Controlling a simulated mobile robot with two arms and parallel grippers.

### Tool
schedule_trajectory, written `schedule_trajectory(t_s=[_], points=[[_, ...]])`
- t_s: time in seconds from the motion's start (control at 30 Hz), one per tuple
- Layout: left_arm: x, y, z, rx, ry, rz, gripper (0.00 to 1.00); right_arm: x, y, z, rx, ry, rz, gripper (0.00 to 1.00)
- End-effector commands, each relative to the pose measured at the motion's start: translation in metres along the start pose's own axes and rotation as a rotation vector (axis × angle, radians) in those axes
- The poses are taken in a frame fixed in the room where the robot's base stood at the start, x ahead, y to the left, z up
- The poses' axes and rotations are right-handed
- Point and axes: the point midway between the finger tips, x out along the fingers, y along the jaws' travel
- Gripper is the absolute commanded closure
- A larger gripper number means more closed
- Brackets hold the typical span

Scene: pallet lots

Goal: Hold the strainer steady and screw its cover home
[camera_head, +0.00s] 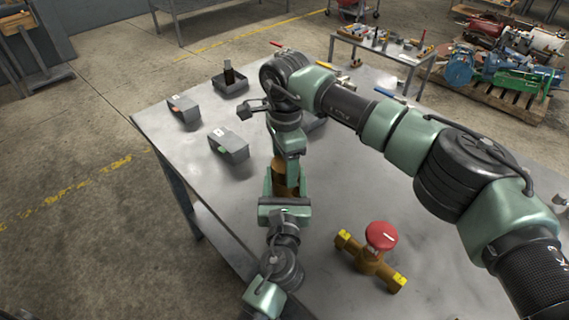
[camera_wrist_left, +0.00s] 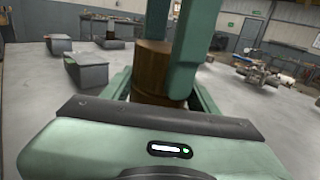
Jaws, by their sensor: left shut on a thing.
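The strainer (camera_head: 279,179) is a brown, bronze-like cylinder near the left side of the metal table. It stands upright in the left wrist view (camera_wrist_left: 150,66). My left gripper (camera_head: 285,188) is shut around it, a green finger on either side in the left wrist view. My right gripper (camera_head: 289,152) points down at the strainer's top from above and hides part of it. Its fingertips are not clear enough to show whether they are open or shut. I cannot make out the cover as a separate piece, nor how it sits.
A brass valve with a red knob (camera_head: 381,237) lies on the table to the right. The table's left edge is close to the strainer.

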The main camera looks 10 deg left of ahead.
Motion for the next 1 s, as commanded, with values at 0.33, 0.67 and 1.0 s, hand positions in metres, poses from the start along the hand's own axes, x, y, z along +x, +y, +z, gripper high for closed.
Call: schedule_trajectory(t_s=[0.33,0.67,1.0], points=[[-0.0016,-0.0016,-0.0061,0.0,0.011,-0.004,1.0,0.0,-0.0003,0.0001,0.127,-0.001,-0.001,0.89],[-0.0011,-0.0001,-0.0061,-0.001,0.012,0.0,1.0,0.0001,0.0,-0.0005,0.713,0.0,0.0,0.9],[0.0,0.0025,-0.0062,0.0,0.012,0.007,1.0,0.0004,0.0013,-0.0001,0.822,0.002,0.005,0.9]])
